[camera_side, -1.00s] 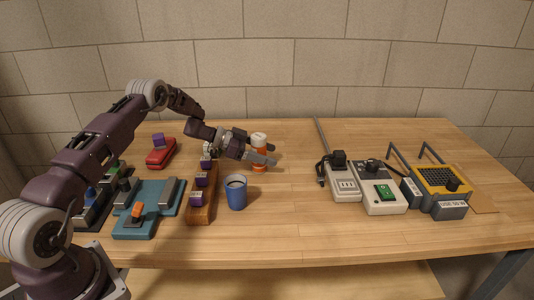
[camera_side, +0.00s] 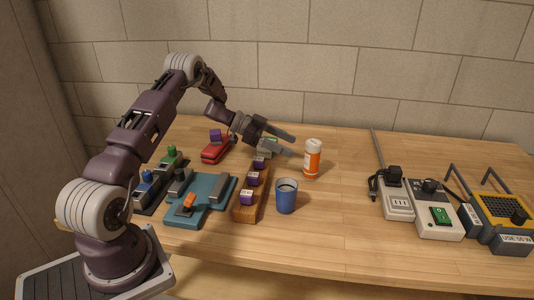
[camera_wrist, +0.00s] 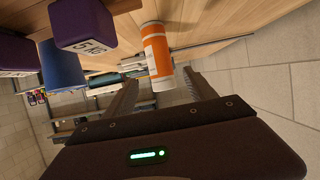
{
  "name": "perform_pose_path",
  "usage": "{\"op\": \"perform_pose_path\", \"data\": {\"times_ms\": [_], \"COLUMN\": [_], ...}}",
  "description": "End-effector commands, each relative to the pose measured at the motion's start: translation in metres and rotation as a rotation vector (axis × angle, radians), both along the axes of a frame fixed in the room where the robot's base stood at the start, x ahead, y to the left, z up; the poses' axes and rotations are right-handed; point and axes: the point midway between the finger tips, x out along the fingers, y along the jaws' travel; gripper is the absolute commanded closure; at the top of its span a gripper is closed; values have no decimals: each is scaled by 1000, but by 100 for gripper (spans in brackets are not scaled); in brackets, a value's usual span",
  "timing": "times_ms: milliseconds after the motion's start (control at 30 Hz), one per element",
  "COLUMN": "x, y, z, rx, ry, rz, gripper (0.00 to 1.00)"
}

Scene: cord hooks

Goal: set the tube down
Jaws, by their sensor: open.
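The tube (camera_side: 312,160), orange with a white cap and a pale label, stands upright on the wooden table. It also shows in the wrist view (camera_wrist: 157,48), beyond my fingers. My gripper (camera_side: 291,146) is open and empty, to the left of the tube and apart from it in the side view. In the wrist view the two fingers of my gripper (camera_wrist: 163,82) are spread, with a gap between them in line with the tube's near end. Nothing covers the tube in the side view.
A blue cup (camera_side: 287,198) stands in front of the tube. A wooden block (camera_side: 250,207) with purple weights lies left of the cup. Power strips (camera_side: 433,217) and a yellow device (camera_side: 500,214) stand right; the table between is clear.

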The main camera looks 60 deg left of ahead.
Motion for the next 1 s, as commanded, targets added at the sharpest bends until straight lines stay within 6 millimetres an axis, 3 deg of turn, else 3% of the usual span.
{"op": "perform_pose_path", "data": {"times_ms": [67,167,233,300,367,400,467,500,567,600,700,800,900,1000], "x": [6,37,63,72,60,42,1,-35,-97,-142,-241,-311,-350,-364], "y": [-1,-4,-10,-18,-27,-35,-50,-63,-88,-108,-155,-192,-213,-220], "z": [8,55,116,182,232,258,284,292,288,277,238,206,188,182], "rx": [13,92,177,257,306,327,345,347,337,327,302,284,274,270], "ry": [-15,-100,-187,-250,-264,-248,-189,-124,8,112,353,524,619,653], "rz": [14,121,269,448,602,701,831,899,965,980,935,845,776,748], "gripper": [35,35,35,35,35,35,35,35,35,35,35,35,35,35]}}
